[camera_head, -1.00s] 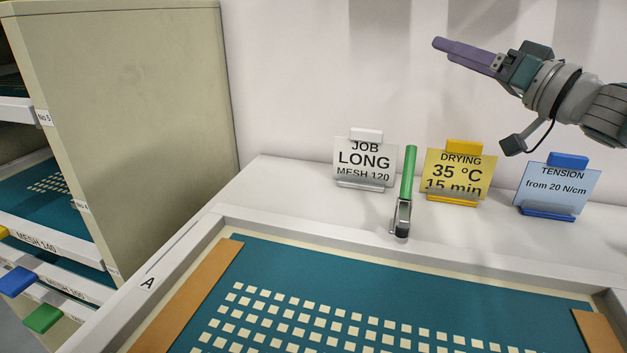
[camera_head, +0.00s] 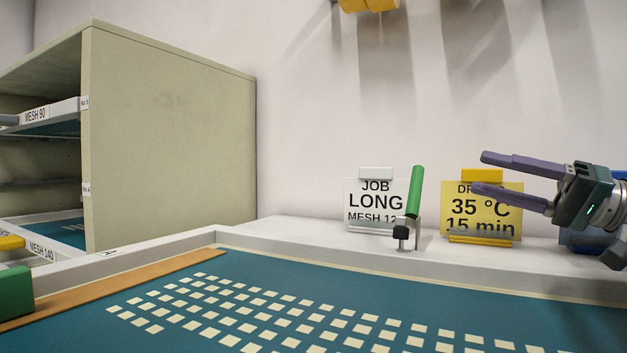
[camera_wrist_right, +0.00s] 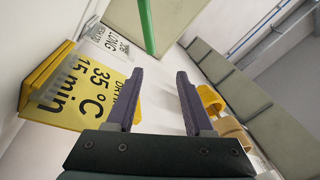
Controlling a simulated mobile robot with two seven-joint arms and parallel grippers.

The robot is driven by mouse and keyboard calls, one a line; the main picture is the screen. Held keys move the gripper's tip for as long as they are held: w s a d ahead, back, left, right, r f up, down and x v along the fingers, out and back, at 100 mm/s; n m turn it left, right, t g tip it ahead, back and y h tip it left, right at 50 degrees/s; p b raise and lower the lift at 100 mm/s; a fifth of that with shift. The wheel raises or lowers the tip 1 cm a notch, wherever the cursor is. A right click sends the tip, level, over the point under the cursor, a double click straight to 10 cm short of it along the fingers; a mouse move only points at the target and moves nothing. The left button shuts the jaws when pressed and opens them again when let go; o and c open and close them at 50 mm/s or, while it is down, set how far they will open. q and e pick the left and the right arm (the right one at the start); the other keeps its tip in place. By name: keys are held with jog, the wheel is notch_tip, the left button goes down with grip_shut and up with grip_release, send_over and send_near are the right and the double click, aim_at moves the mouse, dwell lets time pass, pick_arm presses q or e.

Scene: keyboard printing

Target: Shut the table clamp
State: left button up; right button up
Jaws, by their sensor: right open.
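The table clamp (camera_head: 403,235) stands at the back edge of the screen frame, with its green handle (camera_head: 414,192) pointing up and tilted slightly right. A dark-tipped screw shows at its front. My right gripper (camera_head: 482,172) is to the right of the clamp, its purple fingers spread apart and pointing left toward the handle, with a gap between. It is empty. In the right wrist view the green handle (camera_wrist_right: 147,25) shows beyond the open fingers (camera_wrist_right: 159,80), above the gap. My left gripper is not in view.
A white JOB LONG card (camera_head: 375,203) stands behind and left of the clamp. A yellow drying card (camera_head: 497,222) stands partly behind my right fingers. The screen frame (camera_head: 300,246) with teal mesh (camera_head: 190,345) fills the front. A beige rack (camera_head: 170,140) stands at left.

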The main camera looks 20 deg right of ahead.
aim_at(417, 172)
jog(key=w+a+b, duration=0.1)
jog(key=w+a, duration=0.2)
jog(key=w+a+b, duration=0.1)
jog(key=w+a, duration=0.2)
jog(key=w, duration=0.1)
jog(key=shift+w+a+f+b, duration=0.1)
jog(key=shift+w+a+b, duration=0.2)
jog(key=shift+b, duration=0.1)
jog(key=shift+w+a+r, duration=0.25)
jog(key=shift+w+a, duration=0.05)
jog(key=shift+w, duration=0.05)
grip_shut()
dwell(0.7)
